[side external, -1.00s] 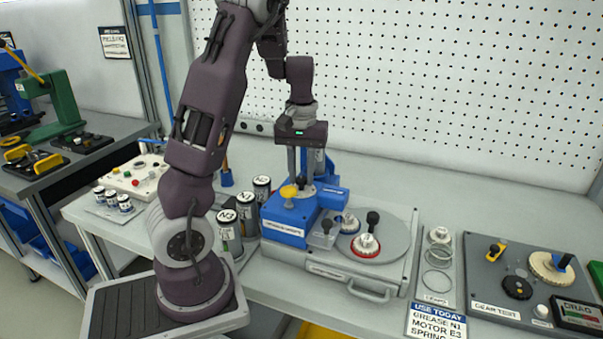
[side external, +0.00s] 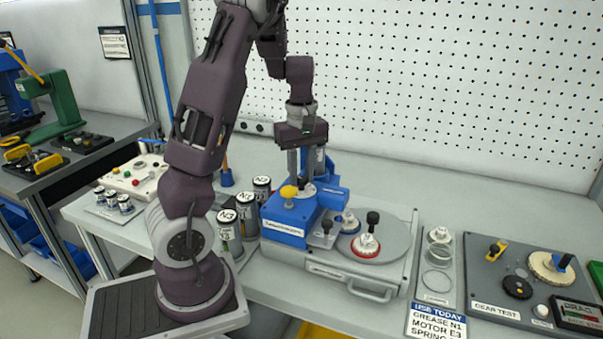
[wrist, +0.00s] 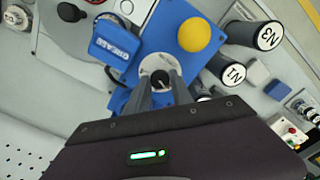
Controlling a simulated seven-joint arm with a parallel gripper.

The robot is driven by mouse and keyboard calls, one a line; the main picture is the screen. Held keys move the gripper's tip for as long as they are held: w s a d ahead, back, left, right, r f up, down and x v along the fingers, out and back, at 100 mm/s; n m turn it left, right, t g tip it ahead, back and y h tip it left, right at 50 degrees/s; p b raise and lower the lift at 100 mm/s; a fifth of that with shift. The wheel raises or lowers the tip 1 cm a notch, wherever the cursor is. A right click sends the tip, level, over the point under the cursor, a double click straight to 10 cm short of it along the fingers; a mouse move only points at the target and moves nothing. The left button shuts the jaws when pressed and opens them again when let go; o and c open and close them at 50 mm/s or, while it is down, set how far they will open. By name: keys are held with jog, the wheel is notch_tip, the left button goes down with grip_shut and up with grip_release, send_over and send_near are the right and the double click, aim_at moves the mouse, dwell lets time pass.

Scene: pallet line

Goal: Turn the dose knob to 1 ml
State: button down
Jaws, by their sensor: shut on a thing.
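The blue grease dispenser (side external: 285,220) stands on a grey case, with a yellow round button (side external: 289,191) on top; the button also shows in the wrist view (wrist: 195,35). The dose knob (wrist: 160,79) is a small dark knob on a pale round dial (wrist: 153,62) at the dispenser's back end. My gripper (wrist: 160,88) points down over it, with its two fingers shut on the knob from both sides. In the side view my gripper (side external: 305,178) hides much of the knob. I cannot read the dose marks.
Several labelled grease cans (side external: 230,230) stand left of the dispenser. A blue GREASE block (wrist: 115,42) sits close beside the dial. A grey round plate (side external: 385,240) with a black-knobbed part is to the right. The gear test board (side external: 500,262) lies farther right.

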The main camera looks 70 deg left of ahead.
aim_at(302, 179)
dwell(0.4)
jog(key=c, duration=1.1)
grip_release()
jog(key=shift+c, duration=0.2)
notch_tip(302, 179, up, 7)
jog(key=shift+r, duration=0.1)
jog(key=s+d+r+m+t, duration=0.15)
jog(key=d+r+m, duration=0.3)
jog(key=d, duration=0.55)
jog(key=s+d+m+t, duration=0.4)
jog(key=s+d+m, duration=0.7)
jog(key=d+m, duration=0.2)
jog(key=shift+s+d, duration=0.2)
jog(key=shift+d, duration=0.55)
